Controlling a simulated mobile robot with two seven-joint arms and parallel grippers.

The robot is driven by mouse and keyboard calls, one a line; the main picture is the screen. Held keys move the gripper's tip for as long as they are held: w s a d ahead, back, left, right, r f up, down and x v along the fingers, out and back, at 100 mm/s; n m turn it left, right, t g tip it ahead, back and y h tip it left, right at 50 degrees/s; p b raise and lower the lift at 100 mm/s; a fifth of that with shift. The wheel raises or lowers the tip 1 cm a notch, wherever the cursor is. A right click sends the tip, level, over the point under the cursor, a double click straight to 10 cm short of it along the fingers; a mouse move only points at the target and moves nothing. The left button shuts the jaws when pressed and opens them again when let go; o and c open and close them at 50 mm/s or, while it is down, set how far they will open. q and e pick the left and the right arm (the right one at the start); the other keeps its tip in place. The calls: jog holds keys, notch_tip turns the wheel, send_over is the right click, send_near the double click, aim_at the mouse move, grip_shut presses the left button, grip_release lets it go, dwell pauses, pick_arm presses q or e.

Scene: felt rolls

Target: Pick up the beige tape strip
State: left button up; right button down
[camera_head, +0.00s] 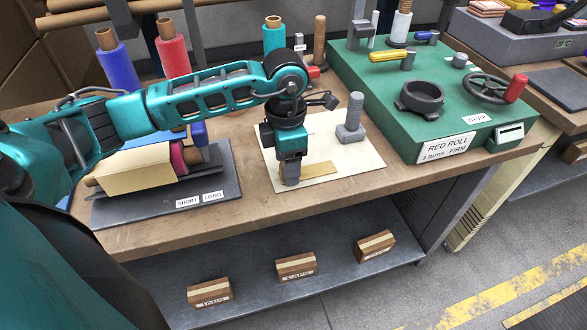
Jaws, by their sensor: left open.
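The beige tape strip (321,169) lies flat on a cream sheet (352,180) on the workbench. It is a narrow tan piece, and its left end is partly hidden by my gripper. My left gripper (291,180) points down over the sheet, with its fingertips at or just beside the strip's left end. The jaws are open, seen edge-on, with nothing visible between them. I cannot tell whether the fingertips touch the sheet. My right gripper is not in view.
A grey post on a base (351,120) stands on the sheet. A green machine (430,105) is at the right. A dark tray (215,185) with a beige-wrapped roll is at the left. Blue, red and teal rolls stand behind. Wooden blocks (296,266) sit on the lower shelf.

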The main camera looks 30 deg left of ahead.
pick_arm(q)
jog(key=shift+f, duration=0.55)
grip_shut()
